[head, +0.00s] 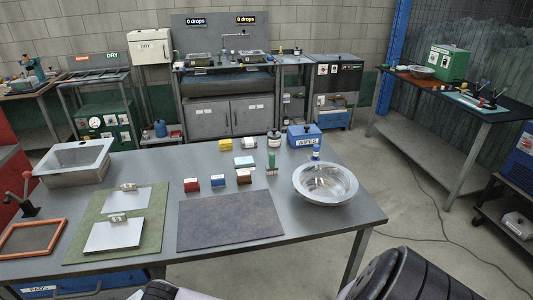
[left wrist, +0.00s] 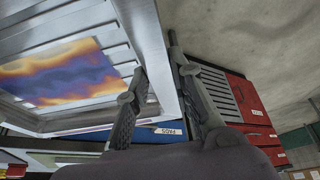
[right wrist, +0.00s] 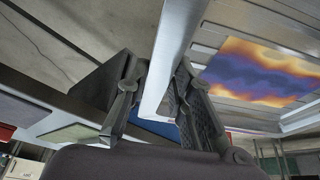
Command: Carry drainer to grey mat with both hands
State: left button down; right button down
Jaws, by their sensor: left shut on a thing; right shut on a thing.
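The drainer is a bright metal slatted tray with a raised rim, seen only in the wrist views; I cannot make it out in the head view. A plate with orange and purple colouring lies on its slats. In the left wrist view my left gripper (left wrist: 155,60) is shut on one rim of the drainer (left wrist: 112,18). In the right wrist view my right gripper (right wrist: 155,70) is shut on another rim of the drainer (right wrist: 180,22). The grey mat (head: 230,220) lies bare and flat on the table, near its front edge.
On the table (head: 330,215), a green mat (head: 78,242) with metal plates lies left of the grey mat. A round metal bowl (head: 325,185) stands to its right. Small coloured blocks, including a red one (head: 192,185), stand behind it. A metal basin (head: 75,163) is at the left.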

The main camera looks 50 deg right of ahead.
aim_at(228, 215)
jog(key=z, duration=1.1)
